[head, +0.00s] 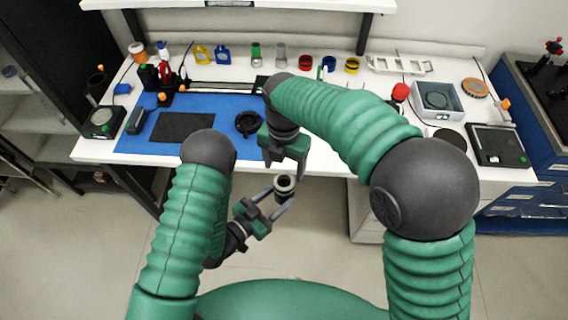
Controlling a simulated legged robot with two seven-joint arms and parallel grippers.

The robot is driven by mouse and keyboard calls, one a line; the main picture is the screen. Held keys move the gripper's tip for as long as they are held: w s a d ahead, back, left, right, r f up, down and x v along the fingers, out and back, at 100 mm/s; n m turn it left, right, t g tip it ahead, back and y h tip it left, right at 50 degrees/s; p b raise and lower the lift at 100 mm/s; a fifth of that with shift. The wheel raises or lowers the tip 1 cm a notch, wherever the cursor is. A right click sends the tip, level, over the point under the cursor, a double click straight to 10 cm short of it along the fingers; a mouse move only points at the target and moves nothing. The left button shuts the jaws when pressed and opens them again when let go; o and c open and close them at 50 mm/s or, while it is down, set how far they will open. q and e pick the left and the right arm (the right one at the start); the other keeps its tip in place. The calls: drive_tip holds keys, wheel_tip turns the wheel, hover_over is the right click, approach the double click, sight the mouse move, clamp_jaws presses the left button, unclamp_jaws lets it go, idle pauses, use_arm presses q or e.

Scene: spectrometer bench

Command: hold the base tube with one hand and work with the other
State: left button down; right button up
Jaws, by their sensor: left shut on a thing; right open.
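A short dark tube with a pale ring (284,186), which looks like the base tube, sits between the fingers of my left gripper (279,195). That gripper is shut on it and holds it in the air in front of the bench's front edge. The tube's open end faces up toward the camera. My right gripper (284,164) is open and points down, just above and behind the tube in the picture. Its fingers look empty, and I cannot tell how far they are from the tube. My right forearm hides part of the bench.
The white bench (335,160) carries a blue mat (212,108) with a black pad (182,127) and a black ring (248,123). Several coloured cylinders stand at the back, near a metal rack (400,66). A white box (437,100) and a black device (497,144) are at right.

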sight(284, 180)
wheel_tip(284, 180, down, 8)
drive_tip(key=shift+f, duration=0.1)
idle(0.5)
drive_tip(key=c, duration=1.4)
drive_tip(key=m, duration=0.6)
drive_tip(key=shift+a+m, duration=0.1)
drive_tip(key=shift+m, duration=0.2)
drive_tip(key=shift+c, duration=0.2)
drive_tip(key=o, duration=1.5)
drive_tip(key=shift+o, duration=0.2)
